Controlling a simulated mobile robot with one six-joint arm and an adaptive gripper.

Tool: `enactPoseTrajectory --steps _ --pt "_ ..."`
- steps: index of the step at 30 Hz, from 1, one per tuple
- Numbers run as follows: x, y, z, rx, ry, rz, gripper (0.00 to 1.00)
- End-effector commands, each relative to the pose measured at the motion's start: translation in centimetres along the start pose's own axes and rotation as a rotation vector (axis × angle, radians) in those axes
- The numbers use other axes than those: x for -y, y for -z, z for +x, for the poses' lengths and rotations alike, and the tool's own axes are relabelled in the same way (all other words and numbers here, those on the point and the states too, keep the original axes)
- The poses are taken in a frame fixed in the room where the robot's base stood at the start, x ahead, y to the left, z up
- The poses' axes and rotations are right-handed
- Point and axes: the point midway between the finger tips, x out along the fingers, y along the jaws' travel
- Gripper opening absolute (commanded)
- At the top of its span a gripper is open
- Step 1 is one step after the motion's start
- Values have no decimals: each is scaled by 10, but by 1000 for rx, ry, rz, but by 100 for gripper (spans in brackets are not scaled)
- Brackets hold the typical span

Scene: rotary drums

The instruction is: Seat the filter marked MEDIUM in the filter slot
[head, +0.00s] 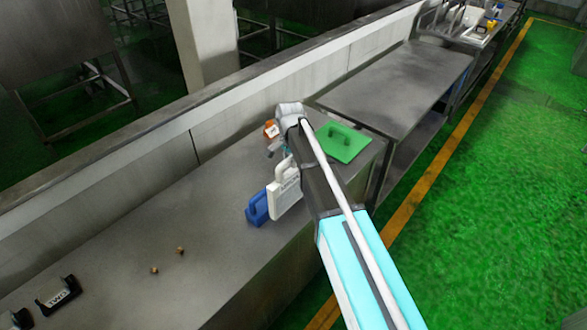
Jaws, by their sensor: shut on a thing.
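My gripper (277,148) is small in the head view, at the end of my arm over the far part of the steel bench. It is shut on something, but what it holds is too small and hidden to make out. A dark filter-like piece with a black handle and a white label (58,293) lies at the lower left of the bench. Its lettering is too small to read. A similar dark piece (16,320) is cut off at the picture's lower left corner. I cannot make out the filter slot or the word MEDIUM anywhere.
Small brown bits (154,270) lie on the otherwise clear mid-bench (200,215).

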Motion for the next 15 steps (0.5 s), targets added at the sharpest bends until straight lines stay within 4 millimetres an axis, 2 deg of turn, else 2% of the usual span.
enactPoseTrajectory --steps 7,15 --pt "3 4 7 0 0 1 0" --pt "5 7 30 0 0 1 0"
